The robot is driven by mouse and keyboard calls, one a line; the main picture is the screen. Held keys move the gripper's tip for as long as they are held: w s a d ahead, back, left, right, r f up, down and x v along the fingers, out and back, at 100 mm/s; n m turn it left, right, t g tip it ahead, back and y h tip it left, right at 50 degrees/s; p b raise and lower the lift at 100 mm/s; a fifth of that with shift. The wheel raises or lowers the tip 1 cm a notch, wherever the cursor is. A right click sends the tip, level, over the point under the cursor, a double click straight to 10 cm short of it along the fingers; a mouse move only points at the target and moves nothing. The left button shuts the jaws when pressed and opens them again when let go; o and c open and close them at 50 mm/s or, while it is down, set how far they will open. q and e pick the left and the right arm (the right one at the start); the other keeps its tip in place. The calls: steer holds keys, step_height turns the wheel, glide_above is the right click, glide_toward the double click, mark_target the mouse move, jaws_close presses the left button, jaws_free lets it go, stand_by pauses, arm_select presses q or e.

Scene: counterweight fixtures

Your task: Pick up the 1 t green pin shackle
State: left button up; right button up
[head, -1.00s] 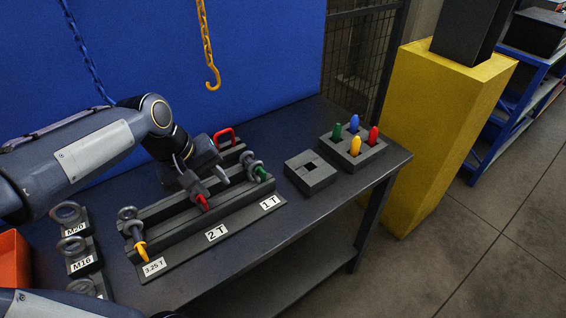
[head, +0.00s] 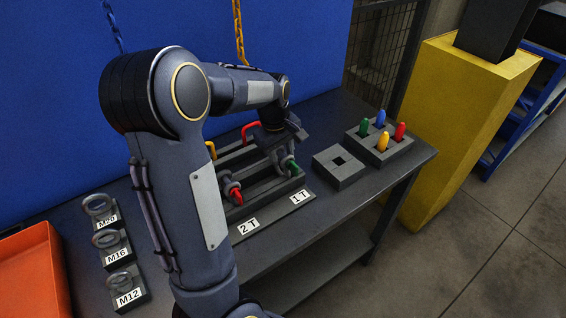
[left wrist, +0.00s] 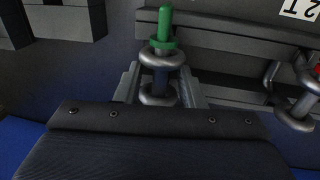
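The 1 t green pin shackle (head: 291,164) sits at the 1 T end of the dark rack (head: 270,204). In the left wrist view the grey shackle with its green pin (left wrist: 164,28) is between the fingers of my left gripper (left wrist: 160,78). The fingers are spread on either side of its grey body, with a gap seeming to show; contact is not clear. In the head view my left gripper (head: 281,142) is over the shackle from behind and partly hides it. My right gripper is not in view.
The red pin shackle (head: 233,190) sits beside it at 2 T. A block with a square hole (head: 339,178) and a block holding coloured pegs (head: 402,145) stand to the right. Labelled eye bolts (head: 117,246) and an orange bin (head: 38,270) are at left.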

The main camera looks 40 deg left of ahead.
arm_select(q)
steer(key=shift+f, duration=0.7)
steer(key=shift+w, duration=0.1)
jaws_close()
steer(key=shift+r, duration=0.1)
